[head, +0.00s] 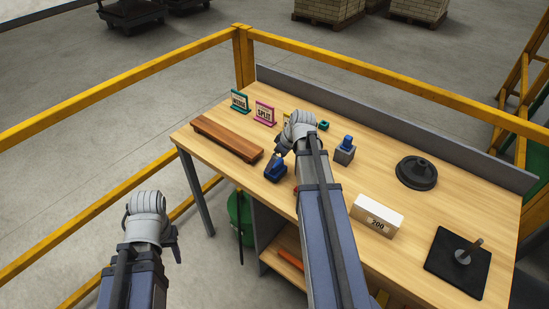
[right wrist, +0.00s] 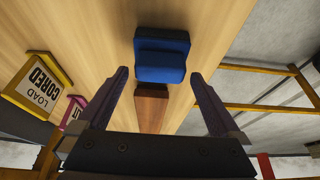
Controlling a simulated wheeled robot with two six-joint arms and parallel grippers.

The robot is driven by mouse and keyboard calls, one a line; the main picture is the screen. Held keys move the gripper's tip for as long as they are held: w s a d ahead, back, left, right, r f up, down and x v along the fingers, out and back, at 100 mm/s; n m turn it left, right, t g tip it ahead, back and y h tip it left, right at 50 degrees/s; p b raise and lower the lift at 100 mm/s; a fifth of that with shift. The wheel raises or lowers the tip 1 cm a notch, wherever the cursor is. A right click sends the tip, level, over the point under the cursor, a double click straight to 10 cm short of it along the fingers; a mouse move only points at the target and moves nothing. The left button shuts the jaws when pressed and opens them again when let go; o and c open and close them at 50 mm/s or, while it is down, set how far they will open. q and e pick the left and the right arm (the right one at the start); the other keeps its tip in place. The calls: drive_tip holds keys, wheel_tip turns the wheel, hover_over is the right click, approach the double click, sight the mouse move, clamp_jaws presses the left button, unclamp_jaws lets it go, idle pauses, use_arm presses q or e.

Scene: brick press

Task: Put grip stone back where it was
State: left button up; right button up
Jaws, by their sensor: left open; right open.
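A blue block with a smaller raised blue top (head: 276,173), which looks like the grip stone, sits on the wooden table near its front edge, right of the brown plank's end. In the right wrist view the blue block (right wrist: 162,62) lies ahead, between the lines of the two fingers. My right gripper (head: 279,157) is open right at the block; I cannot tell whether it touches it. My left gripper (head: 174,238) is open and empty, off the table at the lower left.
The brown plank (head: 227,138) and signs (head: 264,113) stand at the left. A grey block with a blue knob (head: 345,150), black disc (head: 416,173), white brick (head: 377,215) and black pad (head: 440,263) stand to the right. Yellow rails (head: 110,74) surround the table.

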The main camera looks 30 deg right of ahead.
drive_tip(key=p+v, duration=0.5)
drive_tip(key=v, duration=0.2)
drive_tip(key=s+a+g+h, duration=0.1)
drive_tip(key=s+a, duration=0.3)
drive_tip(key=a, duration=0.6)
drive_tip(key=s+a+f+g+h, duration=0.1)
drive_tip(key=s+a, duration=0.4)
drive_tip(key=a, duration=0.6)
drive_tip(key=s+a+g+h, duration=0.1)
drive_tip(key=s+a, duration=0.3)
drive_tip(key=a, duration=0.7)
drive_tip(key=shift+s+f+m+g, duration=0.15)
drive_tip(key=shift+f+m+g, duration=0.15)
drive_tip(key=shift+g, duration=0.4)
